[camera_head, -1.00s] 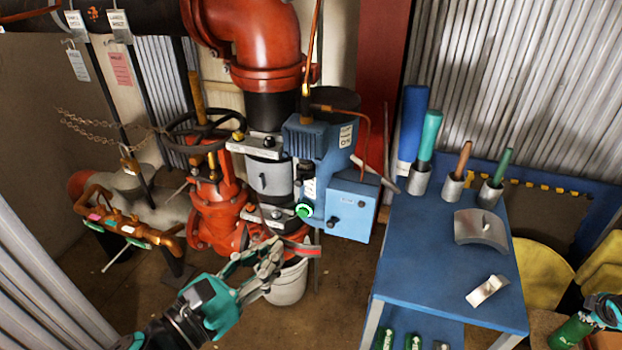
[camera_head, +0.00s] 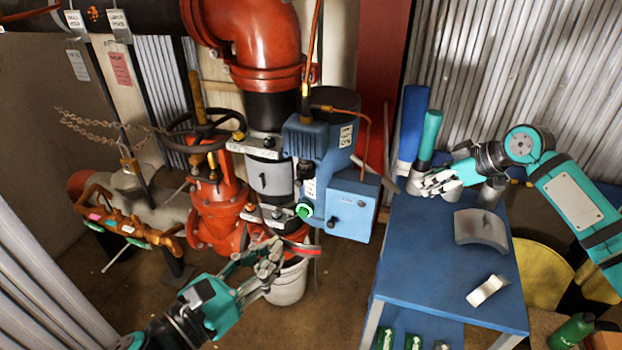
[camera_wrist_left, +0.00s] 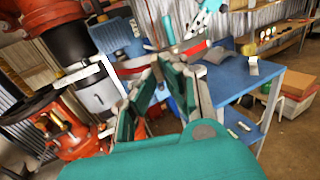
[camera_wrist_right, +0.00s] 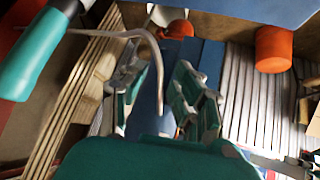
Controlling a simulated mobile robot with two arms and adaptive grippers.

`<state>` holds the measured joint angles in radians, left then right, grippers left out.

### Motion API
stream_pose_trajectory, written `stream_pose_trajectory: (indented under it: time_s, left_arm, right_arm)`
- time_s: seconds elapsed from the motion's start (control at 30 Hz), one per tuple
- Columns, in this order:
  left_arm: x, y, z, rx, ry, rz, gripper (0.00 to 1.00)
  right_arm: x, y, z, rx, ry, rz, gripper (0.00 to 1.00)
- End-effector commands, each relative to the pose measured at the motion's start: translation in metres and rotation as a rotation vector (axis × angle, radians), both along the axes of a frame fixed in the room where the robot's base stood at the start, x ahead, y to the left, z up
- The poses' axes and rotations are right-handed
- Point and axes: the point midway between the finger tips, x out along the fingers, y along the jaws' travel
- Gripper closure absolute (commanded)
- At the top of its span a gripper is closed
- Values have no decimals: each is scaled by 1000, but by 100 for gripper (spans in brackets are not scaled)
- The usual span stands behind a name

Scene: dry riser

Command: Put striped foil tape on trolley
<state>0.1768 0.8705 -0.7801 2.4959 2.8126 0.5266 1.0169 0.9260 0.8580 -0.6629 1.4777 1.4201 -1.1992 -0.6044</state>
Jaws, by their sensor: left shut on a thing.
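The striped foil tape (camera_head: 302,250) shows as a red and grey striped band at the tips of my left gripper (camera_head: 272,255), in front of the pipe and above a white bucket. My left gripper is shut on it. In the left wrist view the band (camera_wrist_left: 188,50) lies across the fingertips, and its far side is partly hidden. The blue trolley (camera_head: 425,250) stands to the right, apart from the tape. My right gripper (camera_head: 432,184) is over its back left corner, by the metal cups. In the right wrist view its fingers (camera_wrist_right: 158,90) stand apart, with a bent grey rod near them.
A blue pump box (camera_head: 350,208) stands between pipe and trolley. The trolley top's front left is clear.

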Motion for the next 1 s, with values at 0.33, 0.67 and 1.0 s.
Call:
stream_pose_trajectory:
  time_s: [0.33, 0.67, 1.0]
  left_arm:
    - [0, 0, 0, 0, 0, 0, 100]
    - [0, 0, 0, 0, 0, 0, 100]
    - [0, 0, 0, 0, 0, 0, 100]
  right_arm:
    - [-65, 179, 96, -5, 226, 289, 71]
    - [-185, 266, 163, -418, 394, 444, 71]
    - [-224, 269, 174, -641, 418, 411, 71]
